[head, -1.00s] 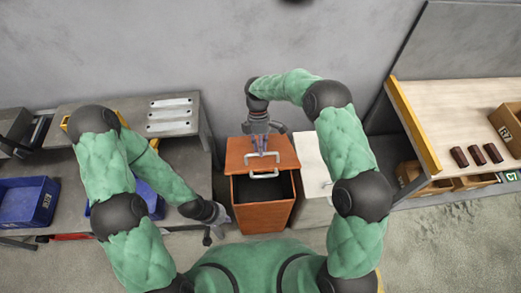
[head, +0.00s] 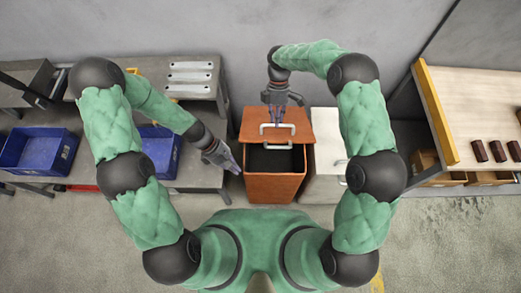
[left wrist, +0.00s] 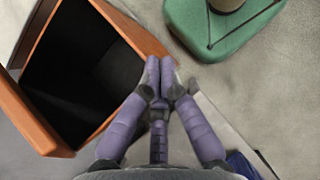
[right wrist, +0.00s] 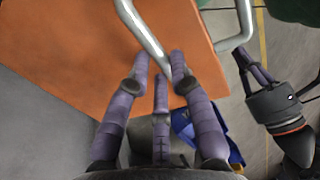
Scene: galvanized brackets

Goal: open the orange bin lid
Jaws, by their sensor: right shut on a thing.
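The orange bin (head: 275,189) stands on the floor at the centre of the head view. Its orange lid (head: 301,122) lies toward the back, and the dark interior shows in front of it. Two pale metal handles show on or near the lid, the upper one (head: 293,127) and the lower one (head: 270,146). My right gripper (head: 276,118) is over the lid; in the right wrist view its fingers (right wrist: 160,65) are shut on a metal handle bar (right wrist: 143,32). My left gripper (head: 236,168) is beside the bin's left side, its fingertips (left wrist: 160,70) together and empty.
A white cabinet (head: 325,165) stands right beside the bin. A grey bench (head: 200,115) with pale strips and blue bins (head: 40,152) is at the left. A wooden table (head: 480,105) with dark blocks is at the right. The floor in front is clear.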

